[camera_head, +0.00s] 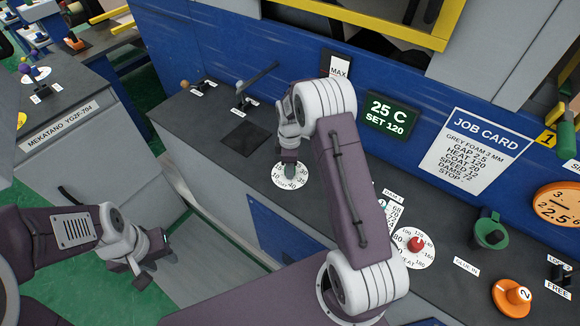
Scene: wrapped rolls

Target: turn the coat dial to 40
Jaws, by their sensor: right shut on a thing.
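The small white dial (278,177) lies on the dark counter, with printed numbers around its edge; 10, 35 and 40 can be made out. My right gripper (288,168) points down over its middle and is shut on the dial's knob, which is mostly hidden by the fingers. The dial's pointer and any name label are hidden, so its setting cannot be read. My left gripper (143,266) hangs empty at the lower left, away from the counter; its finger gap is unclear.
A heat dial with a red knob (416,244) lies right of my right arm. A green display (388,115) reads 25 C, SET 120. The job card (471,152) lists COAT 20. Levers (242,92) stand behind the dial, and a green cup-like part (490,233) stands at right.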

